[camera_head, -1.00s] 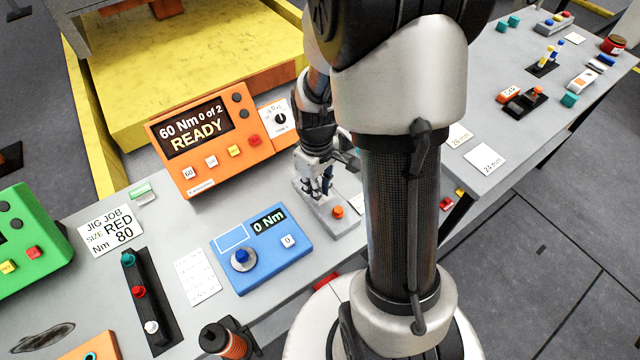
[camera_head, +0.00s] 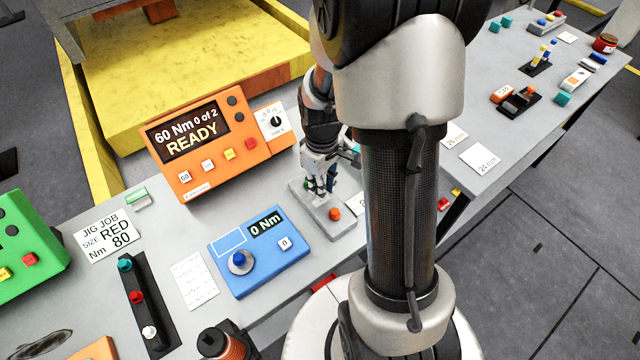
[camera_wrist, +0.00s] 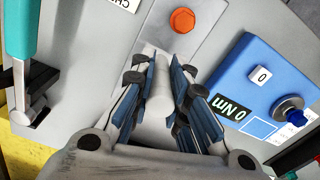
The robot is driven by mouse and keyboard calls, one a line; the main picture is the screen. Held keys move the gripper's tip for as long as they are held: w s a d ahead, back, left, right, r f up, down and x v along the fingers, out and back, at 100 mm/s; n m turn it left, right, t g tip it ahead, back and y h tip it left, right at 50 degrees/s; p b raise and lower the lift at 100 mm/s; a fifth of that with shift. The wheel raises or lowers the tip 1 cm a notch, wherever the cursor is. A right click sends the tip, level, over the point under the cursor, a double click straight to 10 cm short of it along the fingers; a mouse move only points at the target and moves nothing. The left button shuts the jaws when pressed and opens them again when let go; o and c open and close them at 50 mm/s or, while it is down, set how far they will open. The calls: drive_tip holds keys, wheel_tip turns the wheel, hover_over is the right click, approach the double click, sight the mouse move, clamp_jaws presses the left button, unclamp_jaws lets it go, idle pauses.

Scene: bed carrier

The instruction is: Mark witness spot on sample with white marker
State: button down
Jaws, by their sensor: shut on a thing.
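The sample looks to be a grey plate (camera_head: 318,222) on the bench, with an orange hex bolt head (camera_head: 334,213) near its front end. The plate and the bolt head (camera_wrist: 182,20) also show in the wrist view, ahead of the fingers. My gripper (camera_head: 322,187) is over the plate's rear part. In the wrist view my gripper (camera_wrist: 163,85) is shut around a white cylinder, apparently the white marker (camera_wrist: 158,95), which points toward the plate. Its tip and any contact with the plate are hard to tell. A green spot or part (camera_head: 307,186) shows beside the fingers.
A blue tester (camera_head: 262,255) reading 0 Nm stands close left of the plate. An orange controller (camera_head: 190,180) reading READY is behind it. A teal-handled tool (camera_wrist: 22,35) stands on the plate's other side. A rack (camera_head: 140,310) holds teal, red and white markers or caps.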

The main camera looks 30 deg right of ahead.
drive_tip(key=shift+d, duration=1.15)
drive_tip(key=shift+a, duration=0.2)
drive_tip(key=shift+a, duration=1)
drive_tip(key=shift+a, duration=0.1)
drive_tip(key=shift+a, duration=1.05)
drive_tip(key=shift+d, duration=0.15)
drive_tip(key=shift+d, duration=1.05)
